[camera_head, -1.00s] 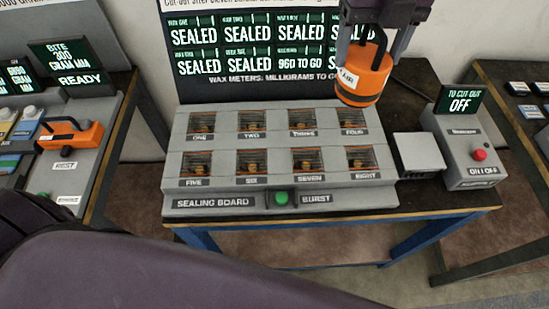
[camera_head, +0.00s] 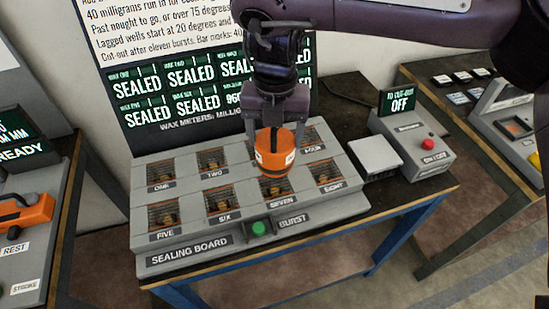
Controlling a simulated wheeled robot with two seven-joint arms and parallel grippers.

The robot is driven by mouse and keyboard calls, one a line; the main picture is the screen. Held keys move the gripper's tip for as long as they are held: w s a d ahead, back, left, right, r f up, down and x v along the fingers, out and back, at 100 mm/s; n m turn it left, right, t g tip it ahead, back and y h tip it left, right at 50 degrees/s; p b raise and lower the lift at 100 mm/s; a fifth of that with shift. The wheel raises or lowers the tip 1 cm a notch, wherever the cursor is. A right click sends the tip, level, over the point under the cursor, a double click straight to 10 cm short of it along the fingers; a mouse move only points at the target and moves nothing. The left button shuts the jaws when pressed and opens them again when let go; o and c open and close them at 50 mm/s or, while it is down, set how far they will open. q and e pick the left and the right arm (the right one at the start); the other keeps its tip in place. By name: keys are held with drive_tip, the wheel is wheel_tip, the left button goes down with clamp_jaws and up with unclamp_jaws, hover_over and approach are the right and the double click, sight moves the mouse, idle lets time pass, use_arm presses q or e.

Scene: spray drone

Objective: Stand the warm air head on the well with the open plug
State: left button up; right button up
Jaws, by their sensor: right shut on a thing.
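The warm air head is an orange cylinder (camera_head: 272,163) with a dark top band and a pale label. My right gripper (camera_head: 274,122) points down and is shut on its top. The head is over the right-middle of the grey sealing board (camera_head: 187,241), hiding well three and the back edge of well seven (camera_head: 275,187). I cannot tell whether it touches the board. Wells one, two, four, five, six and eight show brassy pieces inside; which plug is open is too small to tell. My left gripper is not in view.
The meter screen (camera_head: 137,84) behind the board reads SEALED for several wells; my arm covers its right part. A green burst button (camera_head: 259,228) is on the board's front. A grey supply box (camera_head: 415,146) with a red button and an OFF display (camera_head: 398,101) stand to the right.

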sight(275, 159)
wheel_tip(275, 159, down, 3)
drive_tip(key=shift+r, duration=0.15)
wheel_tip(275, 159, down, 4)
drive_tip(key=shift+r+p, duration=0.1)
drive_tip(key=shift+p, duration=0.45)
drive_tip(key=shift+f, duration=0.25)
drive_tip(key=o, duration=1.8)
drive_tip(key=shift+f, duration=0.15)
